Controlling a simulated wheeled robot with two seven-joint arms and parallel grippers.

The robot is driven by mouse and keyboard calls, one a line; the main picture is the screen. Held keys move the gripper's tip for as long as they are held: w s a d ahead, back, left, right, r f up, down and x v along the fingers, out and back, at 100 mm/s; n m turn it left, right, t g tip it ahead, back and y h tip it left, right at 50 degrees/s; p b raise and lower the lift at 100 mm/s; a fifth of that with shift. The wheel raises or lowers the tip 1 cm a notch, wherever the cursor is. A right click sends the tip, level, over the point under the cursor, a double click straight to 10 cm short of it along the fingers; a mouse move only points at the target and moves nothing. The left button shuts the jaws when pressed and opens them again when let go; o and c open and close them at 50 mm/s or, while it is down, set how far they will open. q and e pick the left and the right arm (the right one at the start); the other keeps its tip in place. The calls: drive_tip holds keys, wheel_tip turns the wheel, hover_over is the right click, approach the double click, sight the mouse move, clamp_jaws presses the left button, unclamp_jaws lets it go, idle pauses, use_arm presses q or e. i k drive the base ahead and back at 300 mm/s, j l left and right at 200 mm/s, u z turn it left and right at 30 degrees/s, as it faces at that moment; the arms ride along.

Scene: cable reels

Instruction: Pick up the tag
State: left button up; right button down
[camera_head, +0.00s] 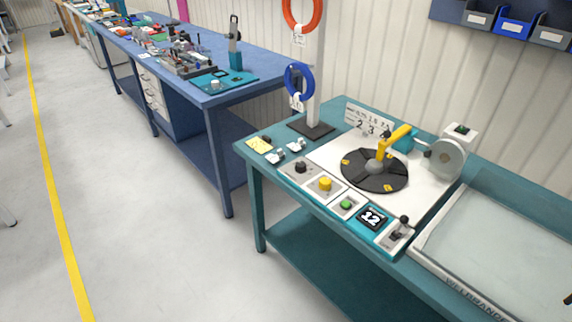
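A white tag (299,38) hangs below an orange cable coil (301,12) at the top middle. Another white tag (296,102) hangs below a blue cable coil (299,80) lower on the same stand. A flat yellow piece (259,144) lies at the left corner of the teal bench (252,158); I cannot tell whether it is a tag. Two small pale pieces (275,157) (297,145) lie beside it, too small to make out.
A black turntable (375,180) with a yellow crank (394,140) stands mid-bench. Controls and a display reading 12 (371,217) line the front edge. A grey reel (446,158) and a glass-topped section (510,245) are at right. A cluttered blue bench (258,65) stands behind. The left floor is open.

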sight(296, 148)
drive_tip(key=i+j, duration=0.15)
drive_tip(key=j, duration=0.2)
drive_tip(key=k+l+z, duration=0.1)
drive_tip(key=z, duration=2.4)
drive_tip(key=u, duration=2.4)
drive_tip(key=i+j+z, duration=0.15)
drive_tip(key=z, duration=0.35)
drive_tip(key=i+j+z, duration=0.15)
drive_tip(key=j+z, duration=0.15)
drive_tip(key=z, duration=0.15)
drive_tip(key=i+j+z, duration=0.1)
drive_tip(key=j+z, duration=0.15)
drive_tip(key=z, duration=0.25)
